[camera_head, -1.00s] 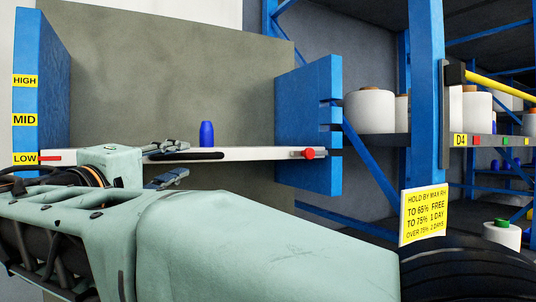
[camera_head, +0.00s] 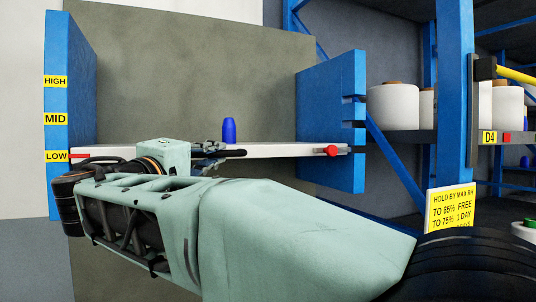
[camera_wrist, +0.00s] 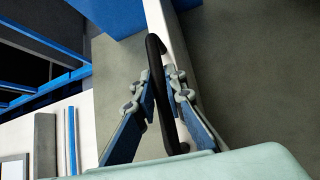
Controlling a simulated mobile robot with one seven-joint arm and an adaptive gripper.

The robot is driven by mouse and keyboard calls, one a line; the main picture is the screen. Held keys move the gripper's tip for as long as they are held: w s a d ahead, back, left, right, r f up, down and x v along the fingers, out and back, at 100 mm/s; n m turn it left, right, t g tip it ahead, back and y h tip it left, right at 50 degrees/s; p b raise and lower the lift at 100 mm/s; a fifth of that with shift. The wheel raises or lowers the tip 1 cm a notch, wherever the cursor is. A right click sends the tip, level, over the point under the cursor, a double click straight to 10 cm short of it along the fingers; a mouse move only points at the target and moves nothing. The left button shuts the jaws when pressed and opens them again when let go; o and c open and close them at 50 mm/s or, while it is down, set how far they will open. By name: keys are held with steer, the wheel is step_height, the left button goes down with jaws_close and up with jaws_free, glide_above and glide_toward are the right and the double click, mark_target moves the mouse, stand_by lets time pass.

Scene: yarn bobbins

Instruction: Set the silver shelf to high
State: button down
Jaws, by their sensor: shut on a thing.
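The silver shelf (camera_head: 285,151) is a pale, level board between two blue uprights, with a red mark at its left end beside the LOW label (camera_head: 57,156). The MID label (camera_head: 56,119) and HIGH label (camera_head: 56,82) sit above on the left upright. A red knob (camera_head: 332,151) is at the shelf's right end. A blue object (camera_head: 229,129) stands upright on the shelf. My gripper (camera_head: 228,151) is at the shelf's front edge. In the wrist view my gripper (camera_wrist: 166,82) is shut on the shelf's black bar handle (camera_wrist: 154,62). My arm hides part of the shelf's front.
The right blue upright (camera_head: 325,115) has slots in its edge above the knob. A rack with white bobbins (camera_head: 393,106) and a yellow notice (camera_head: 450,208) stands to the right. A grey-green panel (camera_head: 190,75) closes the back. The space above the blue object is clear.

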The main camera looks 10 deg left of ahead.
steer(key=shift+r, duration=0.15)
step_height(320, 180, up, 15)
steer(key=p, duration=0.8)
steer(key=shift+f+p, duration=0.2)
steer(key=shift+p, duration=0.2)
steer(key=shift+s, duration=0.1)
steer(key=c, duration=2.1)
jaws_free()
steer(key=shift+o, duration=0.6)
steer(key=shift+f, duration=0.1)
steer(key=shift+f, duration=0.1)
steer(key=v, duration=1.2)
